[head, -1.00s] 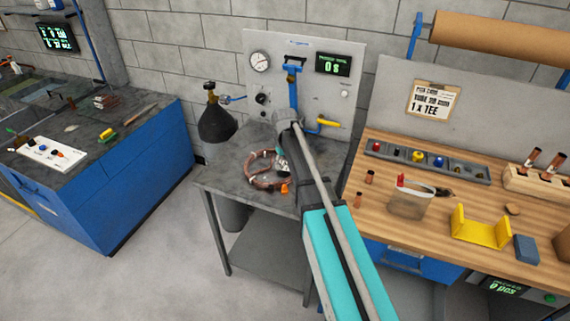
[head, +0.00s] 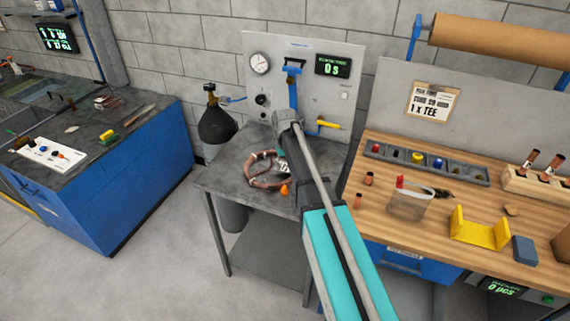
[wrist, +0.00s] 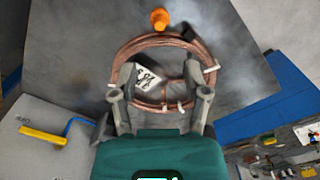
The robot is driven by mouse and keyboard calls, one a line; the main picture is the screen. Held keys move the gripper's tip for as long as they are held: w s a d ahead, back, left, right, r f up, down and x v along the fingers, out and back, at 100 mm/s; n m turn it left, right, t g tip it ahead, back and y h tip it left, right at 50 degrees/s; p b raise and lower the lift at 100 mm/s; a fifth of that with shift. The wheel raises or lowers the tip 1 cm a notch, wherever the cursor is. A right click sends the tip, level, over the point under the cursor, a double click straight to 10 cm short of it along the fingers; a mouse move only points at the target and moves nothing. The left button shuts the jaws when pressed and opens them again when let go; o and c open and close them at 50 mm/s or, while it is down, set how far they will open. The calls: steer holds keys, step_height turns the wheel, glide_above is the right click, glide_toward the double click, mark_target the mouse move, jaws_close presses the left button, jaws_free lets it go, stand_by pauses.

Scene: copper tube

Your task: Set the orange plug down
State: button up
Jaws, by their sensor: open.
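The orange plug (head: 285,190) rests on the grey metal table (head: 215,180), just outside the copper coil (head: 252,176). In the wrist view the plug (wrist: 159,19) is beyond the coil's rim (wrist: 121,57), at the top of the picture; whether they touch is hard to tell. My gripper (wrist: 160,78) is open, its fingers spread above the coil with nothing between them. The plug lies ahead of the fingertips, clear of them. A white printed tag (wrist: 148,80) shows inside the coil. In the head view my arm hides most of the gripper.
A panel with a gauge (head: 260,62) and a yellow-handled valve (head: 328,125) stands behind the table. A dark gas cylinder (head: 216,125) is at its left. The wooden bench (head: 410,160) on the right holds a clear cup and a yellow bracket. The table's front left is bare.

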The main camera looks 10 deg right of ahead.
steer(key=s+m, duration=0.2)
steer(key=s, duration=2.1)
steer(key=shift+s, duration=0.4)
